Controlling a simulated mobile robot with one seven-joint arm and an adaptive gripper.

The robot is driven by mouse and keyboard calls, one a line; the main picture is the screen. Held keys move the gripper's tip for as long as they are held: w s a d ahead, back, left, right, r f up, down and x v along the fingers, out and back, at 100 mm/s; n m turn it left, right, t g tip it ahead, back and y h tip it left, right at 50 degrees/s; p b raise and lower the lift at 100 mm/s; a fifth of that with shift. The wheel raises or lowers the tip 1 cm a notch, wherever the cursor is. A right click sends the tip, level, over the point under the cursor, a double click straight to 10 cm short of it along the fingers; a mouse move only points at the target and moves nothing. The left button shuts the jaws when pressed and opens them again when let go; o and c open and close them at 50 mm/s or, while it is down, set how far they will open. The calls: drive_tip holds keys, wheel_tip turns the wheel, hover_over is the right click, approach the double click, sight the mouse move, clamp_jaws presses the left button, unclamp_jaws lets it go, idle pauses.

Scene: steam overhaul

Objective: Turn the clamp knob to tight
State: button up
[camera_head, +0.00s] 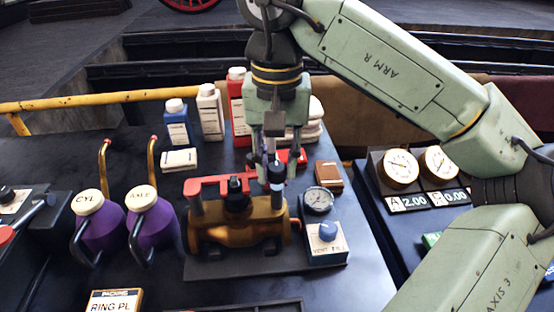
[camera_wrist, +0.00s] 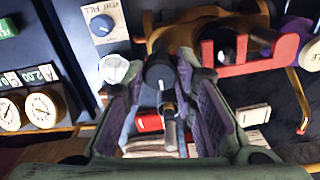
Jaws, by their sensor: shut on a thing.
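The brass fixture (camera_head: 240,228) stands on a dark base plate on the bench, with a red bar (camera_head: 208,184) across its top. My gripper (camera_head: 272,178) comes down from above at the fixture's right end. Its fingers are shut on a black clamp knob (camera_head: 276,171). In the wrist view the knob (camera_wrist: 160,72) sits between the fingertips, and a pale mark line shows on its face. A second black knob (camera_head: 236,194) stands on the middle of the fixture, apart from my gripper. The fingers hide part of the held knob's sides.
A box with a blue knob (camera_head: 328,231) and a gauge (camera_head: 318,201) stands close right of the fixture. Purple oil cans (camera_head: 152,224) stand left. Several bottles (camera_head: 209,112) and a brown box (camera_head: 328,176) stand behind. Two dials (camera_head: 401,167) are further right.

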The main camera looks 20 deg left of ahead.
clamp_jaws()
